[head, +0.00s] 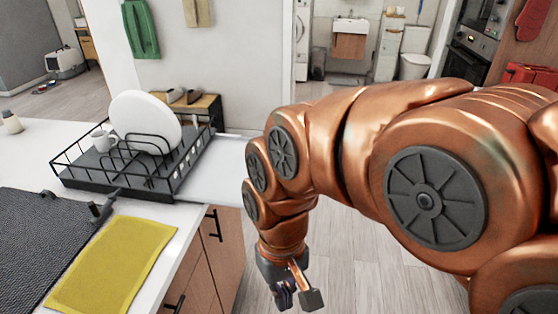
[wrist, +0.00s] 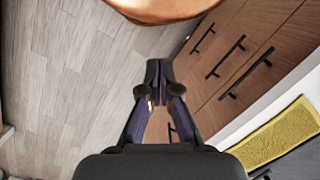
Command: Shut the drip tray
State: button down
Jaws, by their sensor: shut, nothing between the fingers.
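A black wire dish rack (head: 75,170) stands on the white counter at the left of the head view. Its dark flat tray (head: 125,185) shows through the wires, and I cannot tell how far it is pulled out. A white plate and a white cup stand in the rack. My gripper (head: 298,292) hangs low over the floor, right of the counter and apart from the rack. In the wrist view my gripper (wrist: 158,78) has its fingertips together with nothing between them. The rack is not in the wrist view.
A yellow cloth (head: 115,265) and a dark ribbed mat (head: 40,240) lie on the counter in front of the rack. Wooden drawers with black handles (head: 213,225) face my gripper; they also show in the wrist view (wrist: 225,62). The floor beside them is clear.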

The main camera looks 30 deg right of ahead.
jog(key=w+d+r+m+t+y+b, duration=0.1)
jog(key=w+d+r+m+y, duration=0.2)
jog(key=w+m, duration=0.55)
jog(key=w+d+r+m+t+y+b, duration=0.2)
jog(key=w+d+m, duration=0.15)
jog(key=w, duration=1.05)
jog(key=w+d+f+m+t+y+b, duration=0.1)
jog(key=w+d+f+m+t, duration=0.15)
jog(key=d+m, duration=0.75)
jog(key=w+d+f+m+t+b, duration=0.1)
jog(key=w+d+m+t, duration=0.15)
jog(key=d, duration=1.45)
jog(key=w+a+r+p+x, duration=0.1)
jog(key=r+p+x, duration=0.1)
jog(key=x, duration=1.1)
jog(key=shift+a, duration=0.35)
jog(key=shift+w+f+m, duration=0.15)
jog(key=shift+w+m, duration=0.05)
jog(key=shift+m, duration=0.05)
